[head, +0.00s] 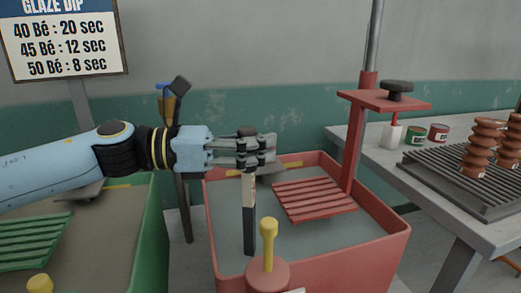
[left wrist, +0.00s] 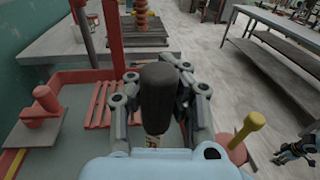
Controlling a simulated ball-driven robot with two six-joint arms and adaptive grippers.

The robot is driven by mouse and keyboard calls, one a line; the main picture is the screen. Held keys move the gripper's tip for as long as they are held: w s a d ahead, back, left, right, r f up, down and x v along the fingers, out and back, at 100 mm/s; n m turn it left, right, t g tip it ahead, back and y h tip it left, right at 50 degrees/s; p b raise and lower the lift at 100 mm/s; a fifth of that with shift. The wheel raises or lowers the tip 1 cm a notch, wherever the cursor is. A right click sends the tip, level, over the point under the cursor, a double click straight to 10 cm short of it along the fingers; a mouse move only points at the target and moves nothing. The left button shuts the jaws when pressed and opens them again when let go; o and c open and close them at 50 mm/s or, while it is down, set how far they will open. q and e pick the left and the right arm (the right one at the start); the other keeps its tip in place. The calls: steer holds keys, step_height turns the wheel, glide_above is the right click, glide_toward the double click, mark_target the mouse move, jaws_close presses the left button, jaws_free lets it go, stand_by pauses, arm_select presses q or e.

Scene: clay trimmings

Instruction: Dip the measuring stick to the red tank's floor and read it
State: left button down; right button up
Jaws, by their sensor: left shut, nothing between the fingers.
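The measuring stick (head: 249,217) stands roughly upright in the red tank (head: 352,253), black and pale along its length. Its lower part is at the grey liquid (head: 318,239); its foot and the tank floor cannot be made out. Its dark handle (left wrist: 157,98) rises between the finger links in the left wrist view. My left gripper (head: 262,150) is shut at the stick's top, over the tank; the fingers hide part of the stick and I see no clear grip. A dark jointed thing (left wrist: 296,150), probably my right gripper, shows small in the left wrist view.
A red slatted rack (head: 314,199) hangs in the tank from a post with a black knob (head: 397,87). A yellow-handled red post (head: 268,245) stands at the near wall. A green tank (head: 150,235) is left; a table (head: 440,200) with pots is right.

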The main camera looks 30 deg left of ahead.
arm_select(q)
step_height(320, 180, up, 17)
steer(key=p, duration=1.3)
steer(key=shift+r, duration=0.2)
